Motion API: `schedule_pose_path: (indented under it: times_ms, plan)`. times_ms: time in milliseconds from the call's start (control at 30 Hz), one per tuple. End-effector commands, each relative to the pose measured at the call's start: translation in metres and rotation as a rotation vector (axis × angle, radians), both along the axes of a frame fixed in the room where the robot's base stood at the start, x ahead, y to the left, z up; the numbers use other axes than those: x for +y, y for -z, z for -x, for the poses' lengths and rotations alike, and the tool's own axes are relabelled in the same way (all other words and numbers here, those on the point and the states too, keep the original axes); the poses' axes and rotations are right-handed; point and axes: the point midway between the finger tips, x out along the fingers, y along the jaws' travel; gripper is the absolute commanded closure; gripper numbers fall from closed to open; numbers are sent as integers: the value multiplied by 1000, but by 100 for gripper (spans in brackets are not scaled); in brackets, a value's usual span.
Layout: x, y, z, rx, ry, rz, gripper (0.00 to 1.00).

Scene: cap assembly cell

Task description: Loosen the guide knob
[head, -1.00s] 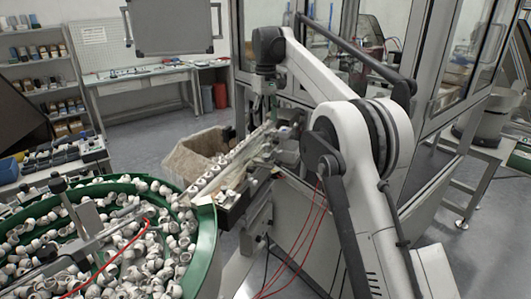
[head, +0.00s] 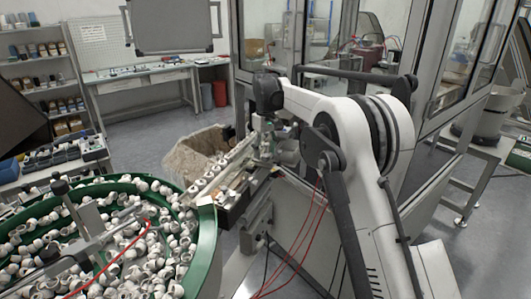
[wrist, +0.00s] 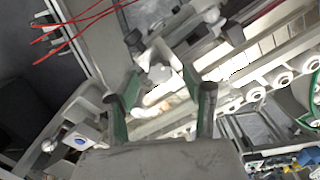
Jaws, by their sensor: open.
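My gripper (wrist: 170,88) is open, with its two green-padded fingers apart and nothing held between them. A pale grey, lobed piece that looks like the guide knob (wrist: 161,74) shows between and beyond the fingertips in the wrist view; I cannot tell the remaining distance or any contact. It lies beside the guide rails of the chute (wrist: 262,62). In the head view my gripper (head: 264,146) is low over the far end of the chute (head: 222,168), and the knob cannot be made out there.
Dark-topped posts (wrist: 232,32) stand by the rails, close to the fingers. White caps (wrist: 283,79) line the chute. A green-rimmed bowl (head: 207,240) full of caps is at the left. Red cables (head: 312,225) hang below the arm. A glazed machine frame (head: 430,130) stands at the right.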

Motion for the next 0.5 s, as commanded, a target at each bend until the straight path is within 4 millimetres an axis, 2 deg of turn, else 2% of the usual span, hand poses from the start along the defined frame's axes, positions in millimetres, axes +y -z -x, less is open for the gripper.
schedule_pose_path:
  times_ms: [133, 433, 500]
  plan:
    - [0, 9, 0, 0, 0, 0, 55]
    - [0, 11, 0, 0, 0, 0, 55]
    - [0, 11, 0, 0, 0, 0, 63]
